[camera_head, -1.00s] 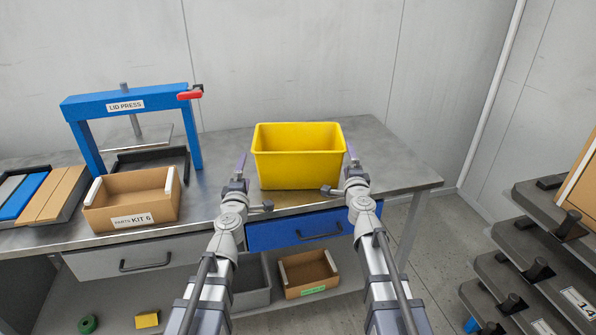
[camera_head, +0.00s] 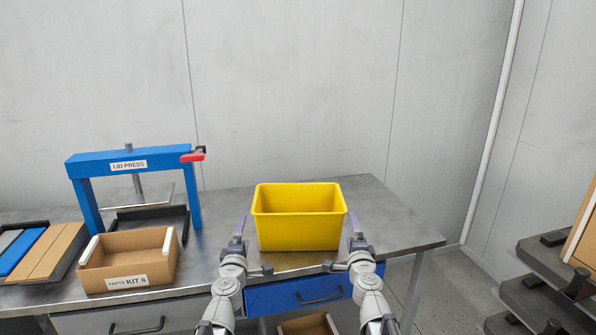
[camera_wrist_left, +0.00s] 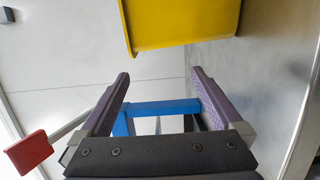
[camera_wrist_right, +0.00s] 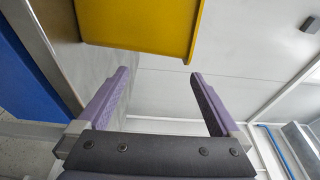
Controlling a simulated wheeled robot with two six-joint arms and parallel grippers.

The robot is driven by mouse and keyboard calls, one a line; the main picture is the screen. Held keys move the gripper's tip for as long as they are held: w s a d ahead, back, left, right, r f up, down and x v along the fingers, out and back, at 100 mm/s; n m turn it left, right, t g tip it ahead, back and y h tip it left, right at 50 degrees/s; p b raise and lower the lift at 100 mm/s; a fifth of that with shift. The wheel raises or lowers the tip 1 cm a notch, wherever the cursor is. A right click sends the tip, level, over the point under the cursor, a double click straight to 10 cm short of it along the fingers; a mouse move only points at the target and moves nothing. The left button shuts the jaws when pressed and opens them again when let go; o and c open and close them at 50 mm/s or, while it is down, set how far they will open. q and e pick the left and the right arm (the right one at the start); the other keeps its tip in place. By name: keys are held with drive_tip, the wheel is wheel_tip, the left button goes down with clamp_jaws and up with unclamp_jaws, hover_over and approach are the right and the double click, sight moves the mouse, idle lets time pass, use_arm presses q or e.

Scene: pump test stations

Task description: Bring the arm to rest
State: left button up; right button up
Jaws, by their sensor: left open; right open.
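My left gripper (camera_head: 240,226) is open and empty at the left side of a yellow bin (camera_head: 298,232). In the left wrist view its two purple fingers (camera_wrist_left: 160,82) stand apart with nothing between them. My right gripper (camera_head: 353,226) is open and empty at the right side of the bin. Its spread fingers (camera_wrist_right: 160,80) show in the right wrist view, also with nothing between them. The bin stands upright on the metal bench (camera_head: 395,225), near its front edge, and looks empty. Both wrist views show part of the bin beyond the fingertips.
A blue lid press (camera_head: 128,163) with a red handle stands at the left. In front of it is a cardboard parts kit box (camera_head: 128,283). A blue drawer (camera_head: 312,292) is under the bench. Dark racks (camera_head: 540,295) stand at the right. The bench right of the bin is clear.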

use_arm(q)
drive_tip(key=shift+w, duration=0.25)
use_arm(e)
drive_tip(key=w, duration=1)
drive_tip(key=shift+w, duration=0.35)
use_arm(q)
drive_tip(key=shift+s, duration=0.1)
use_arm(e)
drive_tip(key=s, duration=1.2)
use_arm(q)
drive_tip(key=w+d, duration=0.1)
drive_tip(key=w, duration=1)
drive_tip(key=shift+w, duration=0.35)
use_arm(e)
drive_tip(key=w+a, duration=0.1)
drive_tip(key=w, duration=1.1)
